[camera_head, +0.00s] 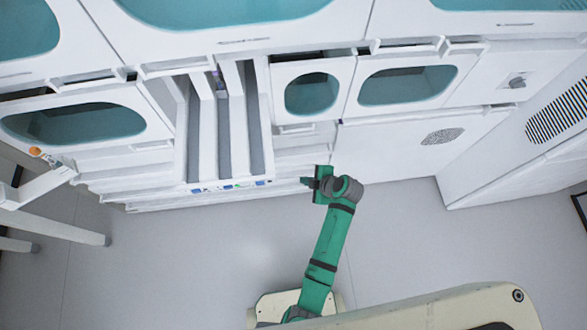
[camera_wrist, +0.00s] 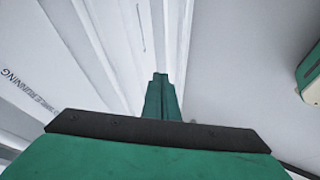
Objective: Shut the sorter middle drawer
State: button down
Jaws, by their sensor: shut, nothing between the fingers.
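A white sorter drawer (camera_head: 207,135) with long grey-floored lanes stands pulled out of the white cabinet wall in the head view. Its front edge carries small blue and green labels. I cannot tell for certain that it is the middle drawer. In the wrist view my gripper (camera_wrist: 160,78) is shut and empty, before long white panel edges. The drawer is not clearly identifiable there.
White cabinets with teal windows (camera_head: 310,94) line the wall. White stepped ledges (camera_head: 120,180) lie left of the drawer. A white table-like frame (camera_head: 60,222) stands at the far left, with a small orange-tipped item (camera_head: 36,152) near it. The grey floor (camera_head: 180,260) before the drawer is clear.

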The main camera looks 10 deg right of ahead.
send_near(288, 168)
notch_tip(288, 168, down, 3)
jog(key=s+a, duration=0.2)
jog(key=shift+w+d+f, duration=0.1)
jog(key=shift+w, duration=0.9)
jog(key=shift+w+d+f, duration=0.1)
jog(key=shift+w+f, duration=0.05)
jog(key=shift+w, duration=0.9)
jog(key=shift+w, duration=0.2)
